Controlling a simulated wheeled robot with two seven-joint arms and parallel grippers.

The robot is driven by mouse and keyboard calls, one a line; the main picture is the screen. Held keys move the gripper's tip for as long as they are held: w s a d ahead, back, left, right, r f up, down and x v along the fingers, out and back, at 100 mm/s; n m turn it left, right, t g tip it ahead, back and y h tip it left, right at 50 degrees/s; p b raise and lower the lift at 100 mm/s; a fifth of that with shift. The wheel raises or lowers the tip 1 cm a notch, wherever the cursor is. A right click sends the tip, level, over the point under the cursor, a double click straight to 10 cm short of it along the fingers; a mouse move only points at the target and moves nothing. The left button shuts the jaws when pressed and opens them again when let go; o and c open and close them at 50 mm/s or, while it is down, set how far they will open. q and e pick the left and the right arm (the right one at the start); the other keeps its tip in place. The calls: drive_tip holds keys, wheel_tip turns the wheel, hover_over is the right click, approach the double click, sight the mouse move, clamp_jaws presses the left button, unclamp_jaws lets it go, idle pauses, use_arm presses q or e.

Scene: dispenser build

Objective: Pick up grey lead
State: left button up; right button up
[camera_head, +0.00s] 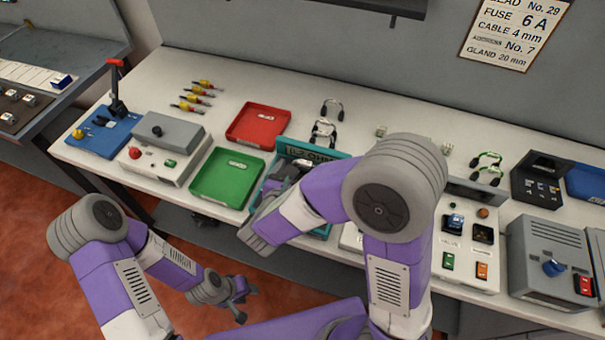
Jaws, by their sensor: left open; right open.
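A dark grey looped lead (332,108) lies on the white bench behind the teal tray. Another dark looped lead (323,132) lies just in front of it; I cannot tell for certain which is the grey one. My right gripper (286,176) is over the teal tray (318,152), partly hidden by my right forearm, open, with no lead visibly held. It is to the left of and nearer than the leads. My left gripper (243,298) is open and empty, low in front of the bench, above the red floor.
Green leads (488,160) lie farther right. A red tray (258,123) and a green tray (226,177) stand left of the teal tray. A blue base with a red-handled lever (115,95) stands at far left. A grey box (553,262) stands at right.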

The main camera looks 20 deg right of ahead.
sight(304, 166)
drive_tip(key=shift+f+b+x, duration=0.15)
drive_tip(key=shift+b+x, duration=0.15)
drive_tip(key=shift+x, duration=1.6)
drive_tip(key=shift+f+b+x, duration=0.2)
drive_tip(key=shift+b+x, duration=0.1)
drive_tip(key=shift+x, duration=1.6)
